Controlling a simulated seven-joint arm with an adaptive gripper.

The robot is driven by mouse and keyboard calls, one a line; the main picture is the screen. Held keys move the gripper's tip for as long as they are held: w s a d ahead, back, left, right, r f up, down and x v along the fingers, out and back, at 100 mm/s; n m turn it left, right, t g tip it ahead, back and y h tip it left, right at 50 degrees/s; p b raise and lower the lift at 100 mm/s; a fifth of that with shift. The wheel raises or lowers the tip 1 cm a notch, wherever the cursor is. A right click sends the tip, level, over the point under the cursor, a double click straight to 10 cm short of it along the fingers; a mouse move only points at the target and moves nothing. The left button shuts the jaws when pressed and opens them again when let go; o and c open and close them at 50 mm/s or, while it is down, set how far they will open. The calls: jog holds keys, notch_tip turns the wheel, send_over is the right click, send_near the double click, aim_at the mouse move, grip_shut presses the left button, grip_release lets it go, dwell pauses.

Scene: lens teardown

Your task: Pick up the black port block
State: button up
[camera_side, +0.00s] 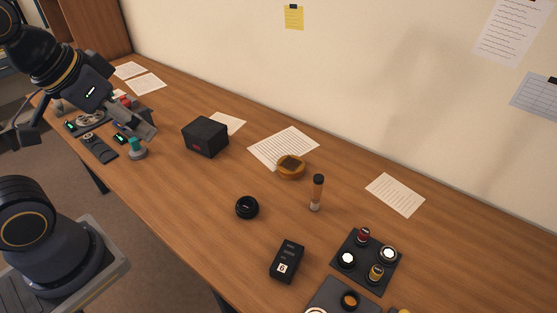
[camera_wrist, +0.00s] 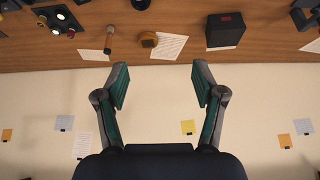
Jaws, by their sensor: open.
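Two black blocks stand on the wooden table, and I cannot tell for certain which is the port block. A smaller black block (camera_side: 287,261) with slot-like marks on top and a white "6" label lies at the front middle in the side view. A larger black box (camera_side: 205,136) with a small red mark stands farther back; it also shows in the wrist view (camera_wrist: 225,32). My gripper (camera_side: 148,132) is at the left end of the table, left of the box and far from the labelled block. In the wrist view my gripper (camera_wrist: 160,75) is open, with nothing between its fingers.
A dark tray (camera_side: 343,278) holds small lens parts at the right. Small devices (camera_side: 99,148) crowd the left end.

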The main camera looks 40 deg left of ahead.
jog(key=shift+o, duration=0.9)
